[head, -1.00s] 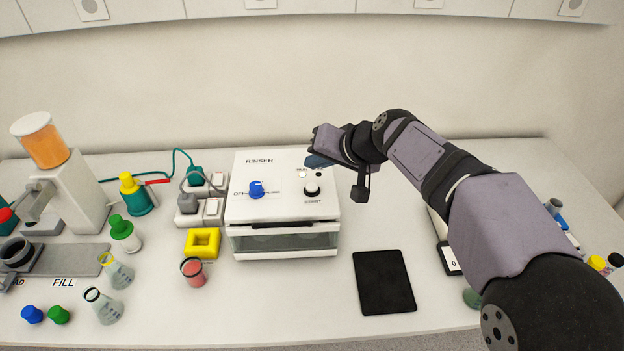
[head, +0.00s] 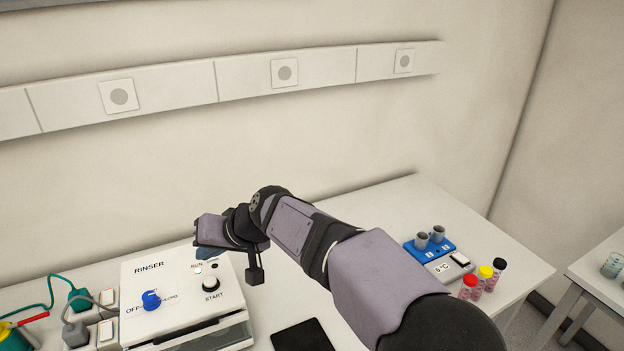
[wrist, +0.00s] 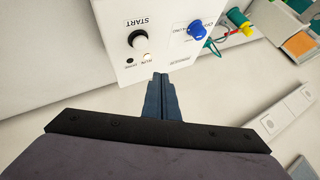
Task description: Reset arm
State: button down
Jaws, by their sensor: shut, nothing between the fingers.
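My arm reaches from the lower right of the head view to the left, with its end above the right rear part of the white rinser (head: 170,288). In the wrist view my gripper (wrist: 160,78) shows as two blue fingers lying together, shut and empty. The fingertips (head: 206,253) are partly visible in the head view over the rinser's top. The rinser also fills the upper middle of the wrist view (wrist: 165,65), with its black and white START knob (wrist: 138,40) and blue knob (wrist: 197,28).
A black pad (head: 302,336) lies right of the rinser. Plugs and switches (head: 85,318) stand left. A second table (head: 600,275) is at far right.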

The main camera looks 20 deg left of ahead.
jog(key=w+d+f+m+h, duration=0.1)
jog(key=w+d+f+h, duration=0.15)
jog(key=d, duration=0.75)
jog(key=w+d+f+m+t+h, duration=0.1)
jog(key=d+f+m, duration=0.15)
jog(key=d, duration=0.65)
jog(key=w+d+f+h, duration=0.2)
jog(key=d+f, duration=0.2)
jog(key=d, duration=0.6)
jog(key=s+d+f+m+g+h, duration=0.1)
jog(key=s+d+f, duration=0.3)
jog(key=s+d, duration=0.4)
jog(key=s+d+f+m+g+h, duration=0.1)
jog(key=s+d+f, duration=0.3)
jog(key=d, duration=1.2)
jog(key=s+m+h, duration=0.1)
jog(key=s, duration=0.3)
jog(key=shift+s+d+m, duration=0.2)
jog(key=shift+s+m, duration=0.15)
